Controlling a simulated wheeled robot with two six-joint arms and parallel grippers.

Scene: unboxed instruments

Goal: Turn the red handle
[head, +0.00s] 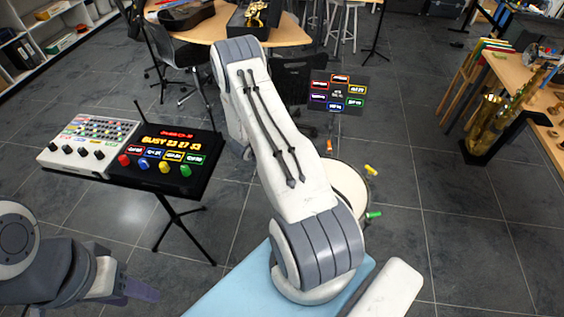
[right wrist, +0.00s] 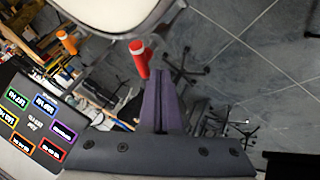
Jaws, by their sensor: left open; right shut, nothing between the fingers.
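In the right wrist view, a red handle (right wrist: 139,60) sticks out from the rim of a round white-topped thing (right wrist: 105,12). My right gripper (right wrist: 163,72) is shut and empty, its purple fingertips just right of the red handle's outer end. I cannot tell whether they touch. In the head view, the white-topped thing (head: 345,188) is partly behind my right arm, which hides the red handle and the right gripper. My left gripper (head: 145,289) is at the lower left, open, empty and far from it.
Orange (head: 329,146), yellow (head: 371,170) and green (head: 374,215) handles stick out around the white top. A dark panel with coloured labels (head: 337,93) stands behind it. A stand with control boxes (head: 165,160) is at left. Floor between is clear.

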